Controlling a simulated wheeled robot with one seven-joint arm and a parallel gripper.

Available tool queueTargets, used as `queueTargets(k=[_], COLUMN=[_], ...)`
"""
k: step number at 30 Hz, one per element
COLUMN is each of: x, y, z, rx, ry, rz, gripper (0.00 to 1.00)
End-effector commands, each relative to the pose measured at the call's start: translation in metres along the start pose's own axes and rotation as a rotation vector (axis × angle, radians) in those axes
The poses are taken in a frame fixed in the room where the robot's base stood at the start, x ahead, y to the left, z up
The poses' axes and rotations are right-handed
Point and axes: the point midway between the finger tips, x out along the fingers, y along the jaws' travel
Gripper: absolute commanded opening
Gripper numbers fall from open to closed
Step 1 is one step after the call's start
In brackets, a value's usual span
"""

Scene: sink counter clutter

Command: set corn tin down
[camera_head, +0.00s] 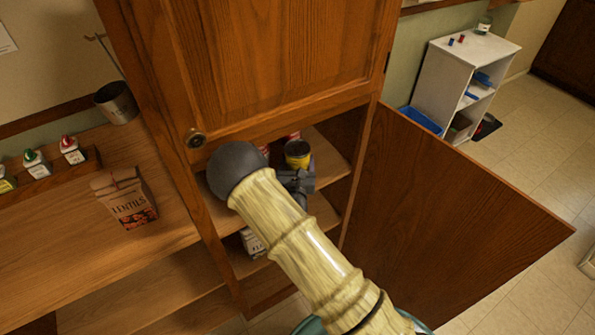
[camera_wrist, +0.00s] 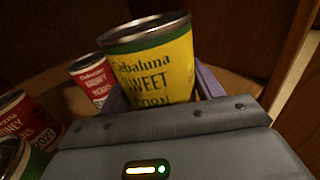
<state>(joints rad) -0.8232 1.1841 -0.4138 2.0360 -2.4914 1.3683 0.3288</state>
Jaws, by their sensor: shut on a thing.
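The corn tin (camera_wrist: 155,68) is yellow with a green band and reads "Sweet Corn" in the wrist view. It stands upright, or nearly so, between the fingers of my gripper (camera_wrist: 165,88), which is shut on it. In the head view the corn tin (camera_head: 298,153) shows inside the open cabinet, at the upper shelf (camera_head: 332,150). My gripper (camera_head: 296,178) is beside it, partly hidden by my arm. The tin's base is hidden, so I cannot tell whether it touches the shelf.
Red-labelled tins (camera_wrist: 92,78) stand on the shelf left of the corn tin, with another (camera_wrist: 22,122) nearer. The cabinet door (camera_head: 440,220) hangs open at right. A lentils box (camera_head: 127,197) stands on the counter (camera_head: 60,235) at left.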

Motion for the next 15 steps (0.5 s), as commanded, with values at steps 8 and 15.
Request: queueTargets(k=[8,15], x=[0.000,0.000], y=[-0.001,0.000], z=[-0.032,-0.040], rx=[-0.001,0.001], ry=[-0.001,-0.003], rz=[-0.001,0.000], gripper=[0.27,0.27])
